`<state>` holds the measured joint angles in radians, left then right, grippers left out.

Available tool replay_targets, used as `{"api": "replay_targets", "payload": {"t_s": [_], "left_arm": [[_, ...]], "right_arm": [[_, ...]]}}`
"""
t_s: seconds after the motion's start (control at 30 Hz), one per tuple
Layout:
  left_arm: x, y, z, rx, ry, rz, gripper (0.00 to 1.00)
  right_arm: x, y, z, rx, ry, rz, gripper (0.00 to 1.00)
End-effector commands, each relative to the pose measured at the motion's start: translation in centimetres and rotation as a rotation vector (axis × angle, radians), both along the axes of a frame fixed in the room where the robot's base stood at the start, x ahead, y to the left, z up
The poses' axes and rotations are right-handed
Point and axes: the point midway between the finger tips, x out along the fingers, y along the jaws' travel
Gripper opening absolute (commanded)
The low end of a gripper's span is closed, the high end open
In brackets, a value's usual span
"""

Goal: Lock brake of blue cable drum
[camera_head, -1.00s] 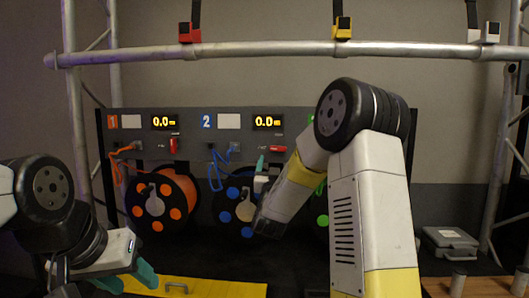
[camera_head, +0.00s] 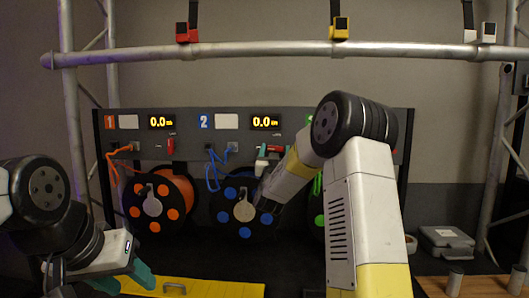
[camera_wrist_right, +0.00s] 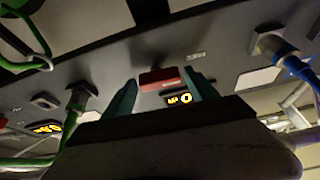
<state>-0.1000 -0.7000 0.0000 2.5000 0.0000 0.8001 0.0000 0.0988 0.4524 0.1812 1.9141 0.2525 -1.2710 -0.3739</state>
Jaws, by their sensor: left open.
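The blue cable drum (camera_head: 236,212), with blue discs on its black flange, hangs under the panel section marked 2. Its red brake handle (camera_head: 275,148) sits right of the blue cable's connectors and lies roughly sideways. My right gripper (camera_head: 266,152) is up at this handle, partly hidden by its own arm. In the right wrist view, the red handle (camera_wrist_right: 160,78) shows between and beyond the teal fingertips of the open right gripper (camera_wrist_right: 162,88); contact cannot be told. My left gripper (camera_head: 124,280) is open and empty at the lower left, away from the drums.
The orange drum (camera_head: 160,204) is at left, with its red handle (camera_head: 170,146) hanging upright. A green drum (camera_head: 319,220) is mostly behind my right arm. A blue cable (camera_head: 213,170) loops below the panel (camera_head: 188,137). A yellow tray (camera_head: 205,288) lies in front.

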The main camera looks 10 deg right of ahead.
Motion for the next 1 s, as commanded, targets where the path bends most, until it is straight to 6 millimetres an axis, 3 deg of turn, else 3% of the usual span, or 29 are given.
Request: {"api": "replay_targets", "payload": {"t_s": [0.03, 0.23, 0.27, 0.67, 1.0], "left_arm": [[0.00, 0.00, 0.00, 0.000, 0.000, 0.000, 0.49], [0.00, 0.00, 0.00, 0.000, 0.000, 0.000, 0.49], [0.00, 0.00, 0.00, 0.000, 0.000, 0.000, 0.49], [0.00, 0.00, 0.00, 0.000, 0.000, 0.000, 0.49], [0.00, 0.00, 0.00, 0.000, 0.000, 0.000, 0.49]], "right_arm": [[-0.01, 0.00, 0.01, 0.000, 0.000, 0.000, 0.55], [-0.02, 0.01, 0.00, 0.000, 0.000, 0.000, 0.15], [-0.02, 0.01, 0.00, 0.000, 0.000, 0.000, 0.14], [0.00, 0.16, 0.00, 0.091, -0.025, 0.001, 0.14], [0.03, 0.21, 0.11, 0.361, -0.103, 0.001, 0.14]]}}
